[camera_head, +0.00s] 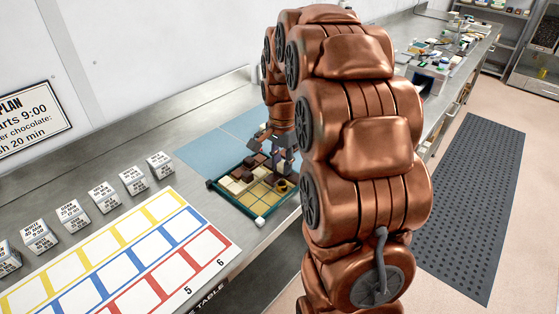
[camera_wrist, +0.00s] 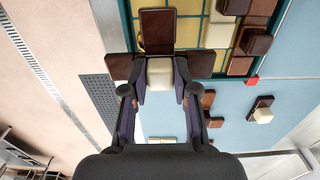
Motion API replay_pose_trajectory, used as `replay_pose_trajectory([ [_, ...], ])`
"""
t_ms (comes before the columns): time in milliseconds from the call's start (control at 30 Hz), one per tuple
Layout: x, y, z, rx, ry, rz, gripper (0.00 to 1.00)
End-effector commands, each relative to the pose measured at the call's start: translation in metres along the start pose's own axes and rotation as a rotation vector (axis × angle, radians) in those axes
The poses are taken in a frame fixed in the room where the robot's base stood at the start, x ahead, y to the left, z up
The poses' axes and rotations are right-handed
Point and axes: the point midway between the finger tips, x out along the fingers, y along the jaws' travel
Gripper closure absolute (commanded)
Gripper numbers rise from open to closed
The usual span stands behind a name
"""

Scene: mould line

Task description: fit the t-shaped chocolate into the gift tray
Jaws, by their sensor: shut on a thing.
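In the wrist view my gripper (camera_wrist: 158,88) is shut on a T-shaped chocolate (camera_wrist: 156,28). It has dark brown squares to the left, right and top, and a cream block between the fingers. The gift tray (camera_head: 233,204) has a dark green rim and a yellow gridded floor; its rim also shows in the wrist view (camera_wrist: 129,22). The held piece overlaps the tray's edge in the wrist view; its height above the tray is unclear. In the head view my gripper (camera_head: 283,150) is over the tray's far side, and the held piece is hard to make out.
Brown and cream chocolates sit in the tray (camera_wrist: 256,42). Loose pieces (camera_wrist: 262,109) lie on the blue mat (camera_head: 207,152). Several labelled white cubes (camera_head: 103,194) and a coloured-grid sheet (camera_head: 110,262) occupy the bench's left. Wall behind; clutter (camera_head: 445,48) at far right.

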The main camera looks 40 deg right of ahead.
Motion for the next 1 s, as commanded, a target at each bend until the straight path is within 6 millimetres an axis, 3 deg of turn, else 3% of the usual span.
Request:
replay_pose_trajectory([
  [200,0.001,-0.02,-0.016,0.0,-0.001,0.0,1.0],
  [633,0.003,-0.033,-0.027,0.0,0.0,-0.002,1.0],
  [1000,0.038,-0.032,-0.026,0.0,-0.001,0.002,1.0],
])
